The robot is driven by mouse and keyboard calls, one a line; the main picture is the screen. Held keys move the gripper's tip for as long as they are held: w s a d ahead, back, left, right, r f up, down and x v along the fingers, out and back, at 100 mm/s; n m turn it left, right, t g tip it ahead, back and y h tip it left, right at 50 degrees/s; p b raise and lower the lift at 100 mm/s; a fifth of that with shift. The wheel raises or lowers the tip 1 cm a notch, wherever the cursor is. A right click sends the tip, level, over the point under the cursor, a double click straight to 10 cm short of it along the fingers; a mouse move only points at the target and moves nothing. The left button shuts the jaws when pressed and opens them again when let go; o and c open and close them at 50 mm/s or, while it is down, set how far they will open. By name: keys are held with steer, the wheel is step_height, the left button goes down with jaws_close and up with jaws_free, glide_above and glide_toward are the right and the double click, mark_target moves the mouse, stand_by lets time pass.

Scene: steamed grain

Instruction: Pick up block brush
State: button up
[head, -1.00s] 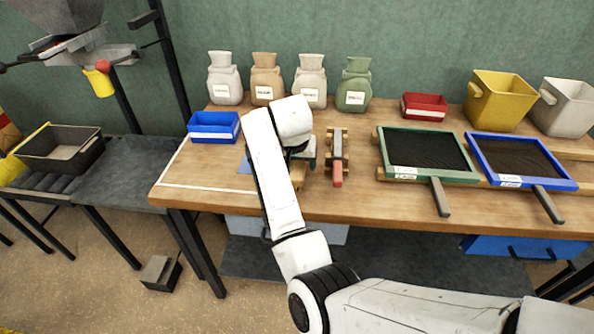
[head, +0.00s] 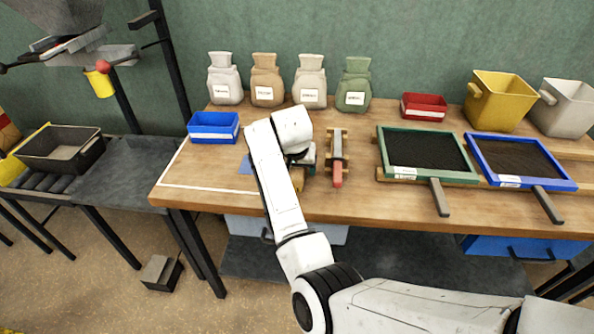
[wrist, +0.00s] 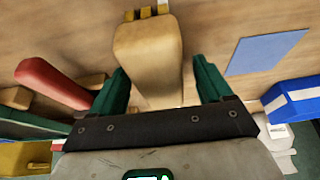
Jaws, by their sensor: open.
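The block brush (wrist: 148,45) is a pale wooden block with small yellow tufts at its far end in the wrist view. It lies on the wooden bench. My gripper (wrist: 160,68) is open, with one green finger on each side of the block's near part. I cannot tell whether either finger touches it. In the head view my gripper (head: 304,168) is low over the bench, and my arm hides most of the brush there.
A tool with a red handle (head: 338,177) rests on a wooden stand just right of my gripper. A blue bin (head: 214,138) and a blue sheet (wrist: 268,52) are on the other side. Sacks line the back. Green-framed (head: 400,173) and blue-framed (head: 562,184) trays lie right.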

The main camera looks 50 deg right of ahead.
steer(key=c, duration=1.1)
steer(key=shift+r, duration=0.1)
step_height(320, 180, up, 4)
steer(key=shift+f, duration=0.2)
steer(key=s+a+r+p, duration=0.3)
steer(key=s+a+r, duration=0.2)
steer(key=s+r, duration=0.4)
steer(key=shift+s+r, duration=0.35)
steer(key=shift+s, duration=1.75)
steer(key=shift+d, duration=0.1)
